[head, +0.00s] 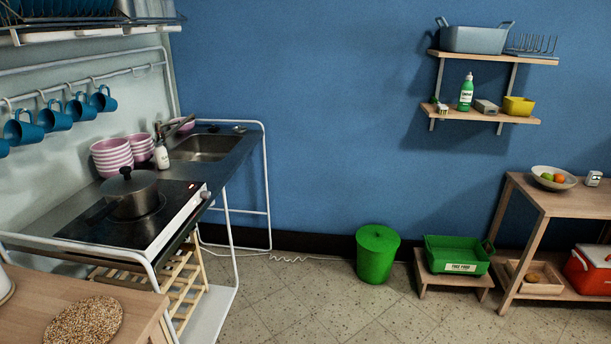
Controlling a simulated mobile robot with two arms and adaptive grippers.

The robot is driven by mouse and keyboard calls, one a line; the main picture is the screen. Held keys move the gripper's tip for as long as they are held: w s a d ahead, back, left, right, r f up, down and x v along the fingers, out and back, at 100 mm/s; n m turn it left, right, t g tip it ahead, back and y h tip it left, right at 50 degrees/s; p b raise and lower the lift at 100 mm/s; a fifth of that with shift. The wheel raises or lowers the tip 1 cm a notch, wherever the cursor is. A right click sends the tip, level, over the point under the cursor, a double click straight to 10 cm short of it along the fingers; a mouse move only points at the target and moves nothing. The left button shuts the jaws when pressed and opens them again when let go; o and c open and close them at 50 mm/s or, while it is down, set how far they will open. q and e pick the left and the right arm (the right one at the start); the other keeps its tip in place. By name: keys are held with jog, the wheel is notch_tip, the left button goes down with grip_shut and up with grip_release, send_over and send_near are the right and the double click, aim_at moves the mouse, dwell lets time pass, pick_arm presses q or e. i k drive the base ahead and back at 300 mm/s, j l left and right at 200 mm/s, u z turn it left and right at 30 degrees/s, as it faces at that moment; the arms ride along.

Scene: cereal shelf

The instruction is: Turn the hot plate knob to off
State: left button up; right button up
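The black hot plate (103,231) sits on the counter at the left of the head view. A dark lidded pot (134,194) stands on it. The hot plate has a white front strip (178,218) facing right. A small knob (205,193) shows near the far end of this strip, and a small red light (192,187) glows close to it. The knob is too small to read its setting. Neither of my grippers is in view.
A white tubular frame (228,215) runs around the counter's front. A wooden table (35,309) with a round speckled mat (81,320) stands at the lower left. A sink (205,148) and pink bowls (111,156) lie beyond the hot plate. The floor (305,295) ahead is clear.

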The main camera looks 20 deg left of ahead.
aim_at(205, 193)
jog(key=i+l, duration=0.1)
jog(key=i, duration=0.4)
jog(key=i+l+u, duration=0.1)
jog(key=i, duration=0.45)
jog(key=i+l, duration=0.15)
jog(key=i, duration=0.35)
